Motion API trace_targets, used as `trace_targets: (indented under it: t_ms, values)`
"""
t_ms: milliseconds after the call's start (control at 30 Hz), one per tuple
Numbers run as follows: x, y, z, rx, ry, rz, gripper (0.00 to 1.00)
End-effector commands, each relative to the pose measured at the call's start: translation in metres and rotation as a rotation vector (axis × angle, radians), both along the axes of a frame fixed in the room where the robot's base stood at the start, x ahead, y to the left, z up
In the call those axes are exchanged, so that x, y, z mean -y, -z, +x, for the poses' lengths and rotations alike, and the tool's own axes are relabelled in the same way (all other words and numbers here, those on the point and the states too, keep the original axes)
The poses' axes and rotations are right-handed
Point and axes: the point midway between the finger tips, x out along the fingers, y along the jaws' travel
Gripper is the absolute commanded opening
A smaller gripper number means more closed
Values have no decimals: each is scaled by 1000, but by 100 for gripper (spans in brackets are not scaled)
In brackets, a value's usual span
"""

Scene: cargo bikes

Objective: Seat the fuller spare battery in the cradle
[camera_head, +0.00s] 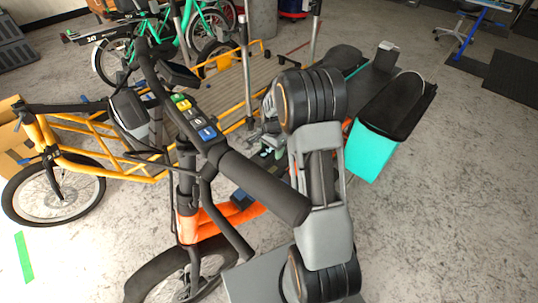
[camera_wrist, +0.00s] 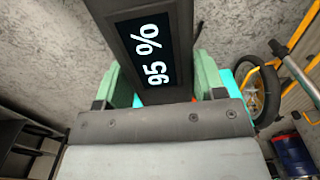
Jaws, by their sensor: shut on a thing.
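In the wrist view my gripper (camera_wrist: 158,82) has its pale green fingers on both sides of a dark battery (camera_wrist: 120,24). The battery's screen reads 95 %. It runs up out of the top of the picture, so its far end is hidden. The orange cargo bike (camera_head: 205,224) stands under and left of my arm. Dark parts lie along its orange frame, but I cannot tell which is the cradle. No other spare battery can be made out.
The bike's black handlebar grip (camera_head: 262,186) reaches close to my arm. A teal pannier (camera_head: 372,150) hangs at the bike's rear. A yellow cargo bike (camera_head: 85,160) stands at the left, and green bikes (camera_head: 190,35) stand behind.

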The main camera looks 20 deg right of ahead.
Motion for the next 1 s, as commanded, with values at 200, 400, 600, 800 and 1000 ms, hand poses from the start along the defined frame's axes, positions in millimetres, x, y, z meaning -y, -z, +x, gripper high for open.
trace_targets:
  t_ms: [200,400,600,800,1000]
  values:
    - [2,-2,1,6,22,-2,0]
    - [2,5,2,5,21,-1,0]
    - [2,19,1,5,21,-1,0]
    - [2,37,1,5,21,-1,0]
    - [2,57,1,6,21,-1,0]
